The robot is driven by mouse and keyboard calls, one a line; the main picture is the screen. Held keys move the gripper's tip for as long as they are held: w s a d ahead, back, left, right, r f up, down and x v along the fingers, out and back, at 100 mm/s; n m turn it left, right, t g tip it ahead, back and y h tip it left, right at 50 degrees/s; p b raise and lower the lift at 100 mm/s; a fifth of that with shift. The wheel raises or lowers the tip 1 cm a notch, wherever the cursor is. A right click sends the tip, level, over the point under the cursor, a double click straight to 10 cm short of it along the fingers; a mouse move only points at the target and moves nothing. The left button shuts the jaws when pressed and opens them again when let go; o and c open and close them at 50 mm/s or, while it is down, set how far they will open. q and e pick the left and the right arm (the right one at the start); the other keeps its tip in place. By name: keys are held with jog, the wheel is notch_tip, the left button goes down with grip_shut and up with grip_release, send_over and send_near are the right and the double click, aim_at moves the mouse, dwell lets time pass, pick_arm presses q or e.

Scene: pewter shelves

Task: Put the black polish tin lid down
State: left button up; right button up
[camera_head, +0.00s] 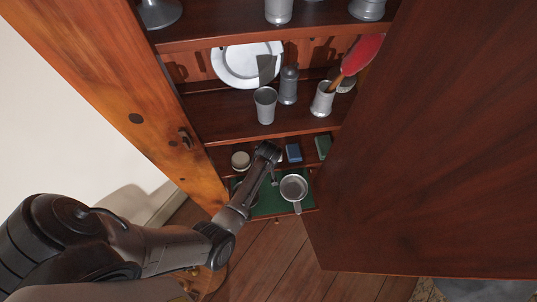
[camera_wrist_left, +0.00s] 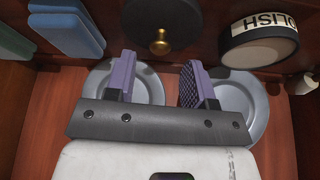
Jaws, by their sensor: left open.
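A dark round lid with a brass knob (camera_wrist_left: 162,44) shows at the top middle of the left wrist view. A round tin with a white label reading POLISH (camera_wrist_left: 262,28) stands beside it; a pale round tin (camera_head: 240,160) shows on the low shelf in the head view. My left gripper (camera_head: 268,150) is at that low shelf, right of the pale tin. In the left wrist view its two purple-padded fingers (camera_wrist_left: 155,85) are apart with nothing between them, and the lid lies beyond them. In the head view I cannot make out the lid. My right gripper is not in view.
A blue box (camera_head: 293,153) and a green box (camera_head: 323,146) stand right of my gripper. Below, a pewter mug (camera_head: 293,187) rests on a green surface (camera_head: 268,204). Two grey plates (camera_wrist_left: 155,92) show behind the fingers. A large door (camera_head: 430,140) bounds the right.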

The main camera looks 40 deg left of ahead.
pick_arm(q)
jog(key=v, duration=0.4)
jog(key=shift+s+r, duration=0.1)
jog(key=shift+r, duration=0.15)
dwell(0.3)
dwell(0.5)
dwell(0.4)
